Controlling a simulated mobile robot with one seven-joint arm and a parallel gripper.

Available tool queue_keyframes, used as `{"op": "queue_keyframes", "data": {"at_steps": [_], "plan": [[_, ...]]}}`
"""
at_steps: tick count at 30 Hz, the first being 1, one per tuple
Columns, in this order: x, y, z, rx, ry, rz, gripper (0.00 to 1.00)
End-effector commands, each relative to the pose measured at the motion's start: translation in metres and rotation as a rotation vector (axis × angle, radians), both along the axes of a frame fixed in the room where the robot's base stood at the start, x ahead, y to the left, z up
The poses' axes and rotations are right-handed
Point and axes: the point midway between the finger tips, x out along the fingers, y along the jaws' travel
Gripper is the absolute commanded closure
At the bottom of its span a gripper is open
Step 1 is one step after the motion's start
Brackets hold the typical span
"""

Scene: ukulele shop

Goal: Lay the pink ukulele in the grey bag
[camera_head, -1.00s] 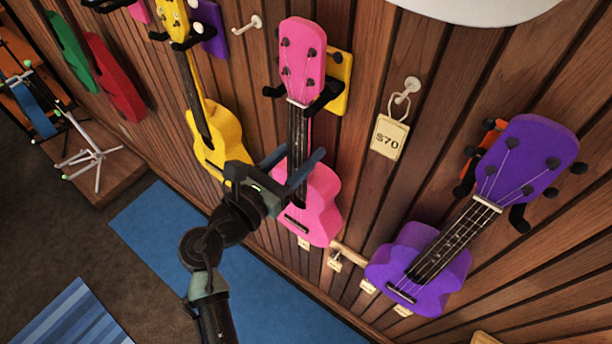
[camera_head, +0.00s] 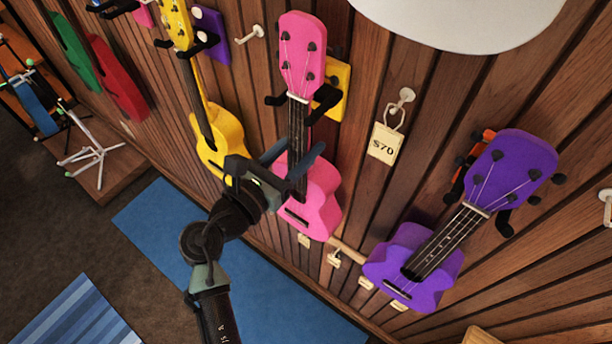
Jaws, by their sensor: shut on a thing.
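The pink ukulele (camera_head: 318,190) hangs upright against the wood wall, its head (camera_head: 302,45) above a black two-pronged hanger (camera_head: 326,98) on a yellow plate. My gripper (camera_head: 300,165) comes in from the lower left and is shut on the ukulele's neck, just above the body. The fingers lie either side of the neck. The grey bag is not in view.
A yellow ukulele (camera_head: 222,130) hangs close at left, near my gripper. A purple ukulele (camera_head: 415,262) hangs at right. A $70 tag (camera_head: 384,143) hangs from a peg between them. Blue mats (camera_head: 170,230) lie on the floor. A stand (camera_head: 95,150) is at left.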

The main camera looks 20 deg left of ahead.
Motion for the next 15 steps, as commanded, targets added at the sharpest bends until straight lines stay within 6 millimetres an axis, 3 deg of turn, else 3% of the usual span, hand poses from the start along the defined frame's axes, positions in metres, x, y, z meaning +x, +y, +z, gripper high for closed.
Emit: {"op": "queue_keyframes", "data": {"at_steps": [15], "plan": [[-0.016, 0.007, 0.002, -0.001, -0.003, 0.002, 1.00]]}}
